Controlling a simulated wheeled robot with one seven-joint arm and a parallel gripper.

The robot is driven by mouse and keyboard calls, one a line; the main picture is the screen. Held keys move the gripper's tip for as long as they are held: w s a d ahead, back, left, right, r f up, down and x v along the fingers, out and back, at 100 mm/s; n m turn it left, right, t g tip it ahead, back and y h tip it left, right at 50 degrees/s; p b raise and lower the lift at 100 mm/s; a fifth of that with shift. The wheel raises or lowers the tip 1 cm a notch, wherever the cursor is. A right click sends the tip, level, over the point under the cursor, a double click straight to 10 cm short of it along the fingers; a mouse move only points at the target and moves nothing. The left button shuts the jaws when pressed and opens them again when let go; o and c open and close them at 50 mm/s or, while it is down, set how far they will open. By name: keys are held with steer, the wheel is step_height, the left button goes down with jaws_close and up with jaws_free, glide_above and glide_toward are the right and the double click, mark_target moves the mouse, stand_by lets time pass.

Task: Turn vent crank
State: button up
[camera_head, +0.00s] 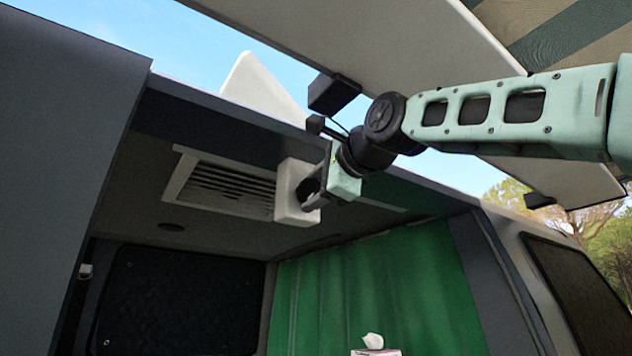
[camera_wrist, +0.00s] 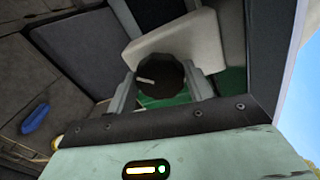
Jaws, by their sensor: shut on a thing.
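The vent crank is a round dark knob (camera_wrist: 162,80) with a pale pointer line, set on a white block (camera_wrist: 190,42). In the head view the white block (camera_head: 291,190) sits at the right end of a louvred ceiling vent (camera_head: 228,188) under the van roof. My gripper (camera_wrist: 162,88) is shut on the knob, one finger on each side of it. In the head view my gripper (camera_head: 312,190) reaches the block from the right and hides most of the knob. The pointer line lies toward the left in the wrist view.
The raised tailgate (camera_head: 400,40) hangs above my arm. The roof edge (camera_head: 225,100) runs close by my wrist. A green curtain (camera_head: 385,290) hangs below, with a tissue box (camera_head: 375,351) at the bottom. A dark panel (camera_head: 180,300) stands at the left.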

steer(key=m, duration=0.4)
steer(key=shift+s+r+y+p, duration=0.1)
steer(key=shift+r+y+p, duration=0.2)
steer(key=shift+r, duration=0.1)
steer(key=shift+m+p, duration=0.3)
steer(key=shift+m, duration=0.9)
steer(key=o, duration=1)
steer(key=shift+c, duration=0.2)
steer(key=shift+f, duration=0.15)
steer(key=b+v, duration=0.6)
steer(key=v, duration=1.1)
steer(key=shift+d, duration=0.25)
steer(key=shift+s, duration=0.1)
